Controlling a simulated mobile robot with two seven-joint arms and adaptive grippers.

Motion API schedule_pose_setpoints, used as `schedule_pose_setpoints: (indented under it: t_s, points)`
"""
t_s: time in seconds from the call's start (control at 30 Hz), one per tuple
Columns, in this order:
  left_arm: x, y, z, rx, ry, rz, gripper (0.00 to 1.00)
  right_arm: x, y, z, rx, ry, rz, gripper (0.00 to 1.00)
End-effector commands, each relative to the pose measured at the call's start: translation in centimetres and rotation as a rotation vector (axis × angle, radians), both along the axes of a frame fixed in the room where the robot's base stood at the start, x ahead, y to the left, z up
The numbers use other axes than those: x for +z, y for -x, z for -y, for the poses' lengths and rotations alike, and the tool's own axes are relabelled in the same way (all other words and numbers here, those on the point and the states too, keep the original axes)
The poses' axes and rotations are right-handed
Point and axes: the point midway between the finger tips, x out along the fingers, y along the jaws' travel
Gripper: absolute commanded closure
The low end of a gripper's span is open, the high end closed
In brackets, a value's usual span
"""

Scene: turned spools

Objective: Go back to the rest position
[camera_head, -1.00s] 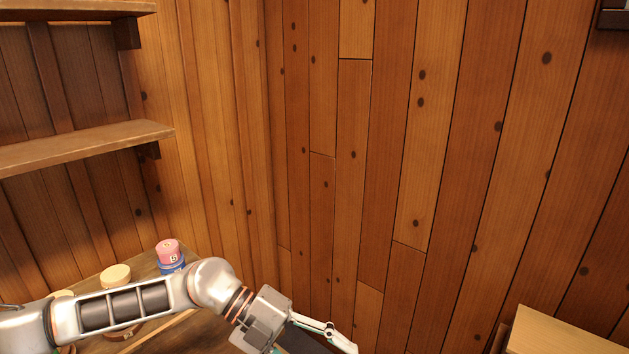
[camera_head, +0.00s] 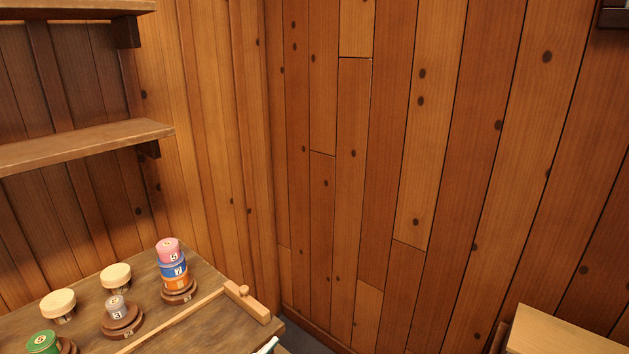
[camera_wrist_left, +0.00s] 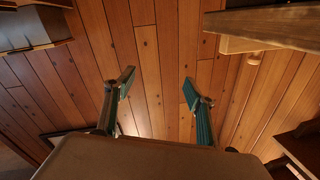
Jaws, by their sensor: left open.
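My left gripper (camera_wrist_left: 158,88) is open and empty in the left wrist view, its two teal-lined fingers apart with plank wall behind them. In the head view only a small pale and teal tip (camera_head: 267,346), seemingly of my left gripper, shows at the bottom edge by the bench's corner; the rest is out of the picture. My right gripper is not in view.
A wooden bench (camera_head: 205,333) holds a stack of pink (camera_head: 168,244), blue and orange spools, a grey spool (camera_head: 116,306), a green spool (camera_head: 42,341), two pale round-topped pieces and a wooden rail. Shelves (camera_head: 85,145) hang above left. Another wooden top (camera_head: 570,335) stands lower right.

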Motion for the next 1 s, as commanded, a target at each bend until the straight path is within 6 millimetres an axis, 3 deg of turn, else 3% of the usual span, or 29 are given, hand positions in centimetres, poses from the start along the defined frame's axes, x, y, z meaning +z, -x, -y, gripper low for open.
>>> schedule_pose_setpoints:
  t_s: [0.03,0.2,0.4,0.6,1.0]
  points:
    - [-3.1,1.2,-2.1,0.062,-0.002,-0.089,0.45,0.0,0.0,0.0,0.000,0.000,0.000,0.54]
    - [-11.6,6.1,-8.4,0.225,-0.041,-0.343,0.45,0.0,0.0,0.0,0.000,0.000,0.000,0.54]
    - [-18.2,12.5,-13.4,0.335,-0.087,-0.561,0.45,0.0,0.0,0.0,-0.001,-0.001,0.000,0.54]
    - [-20.4,15.5,-15.4,0.373,-0.106,-0.646,0.45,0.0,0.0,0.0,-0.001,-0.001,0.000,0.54]
    - [-20.5,15.6,-15.5,0.374,-0.107,-0.648,0.45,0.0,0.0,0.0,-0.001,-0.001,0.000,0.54]
